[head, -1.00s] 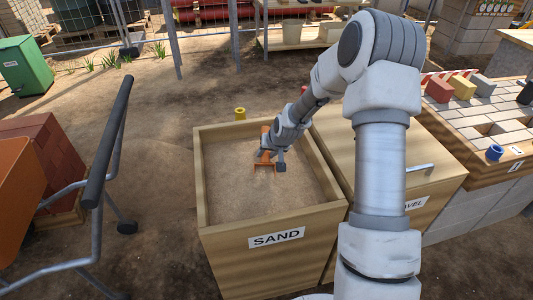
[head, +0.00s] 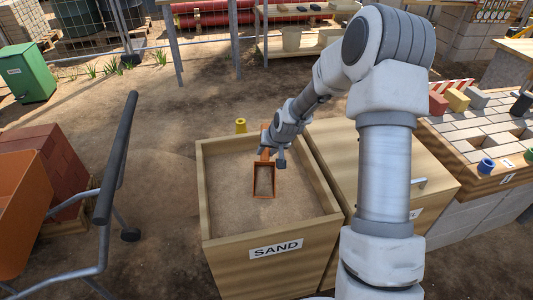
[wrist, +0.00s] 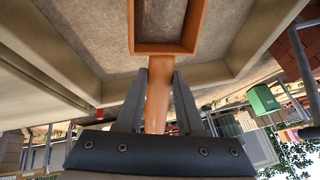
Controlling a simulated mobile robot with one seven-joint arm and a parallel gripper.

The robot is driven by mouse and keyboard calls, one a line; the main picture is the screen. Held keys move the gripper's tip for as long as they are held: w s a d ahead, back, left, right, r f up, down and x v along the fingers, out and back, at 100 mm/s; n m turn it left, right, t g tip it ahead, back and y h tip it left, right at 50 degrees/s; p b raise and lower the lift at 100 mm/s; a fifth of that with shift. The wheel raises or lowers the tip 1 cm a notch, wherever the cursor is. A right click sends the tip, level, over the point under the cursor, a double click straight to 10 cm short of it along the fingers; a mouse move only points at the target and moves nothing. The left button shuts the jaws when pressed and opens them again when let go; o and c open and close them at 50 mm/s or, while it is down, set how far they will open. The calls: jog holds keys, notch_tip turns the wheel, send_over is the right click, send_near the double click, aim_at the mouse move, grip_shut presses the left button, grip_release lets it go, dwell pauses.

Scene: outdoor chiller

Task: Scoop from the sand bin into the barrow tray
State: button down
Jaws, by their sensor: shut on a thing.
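The sand bin (head: 275,250) is an open wooden box labelled SAND, with sand (head: 230,195) inside. My gripper (head: 272,157) is over the bin's far half, shut on the handle of an orange scoop (head: 264,196). In the wrist view the fingers of my gripper (wrist: 158,95) lie either side of the orange handle (wrist: 158,100). The scoop's open side faces the head camera, and sand-coloured material shows within its rim; I cannot tell whether that is a load. The orange barrow tray (head: 20,215) is at the left edge, partly cut off.
The barrow's grey handle (head: 115,160) rises between its tray and the bin. A lidded gravel bin (head: 375,165) adjoins on the right. A yellow object (head: 240,126) is just behind the sand bin. Bricks (head: 50,165) stand behind the barrow. Open ground lies between barrow and bin.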

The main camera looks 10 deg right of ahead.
notch_tip(320, 180, up, 9)
jog(key=p, duration=0.5)
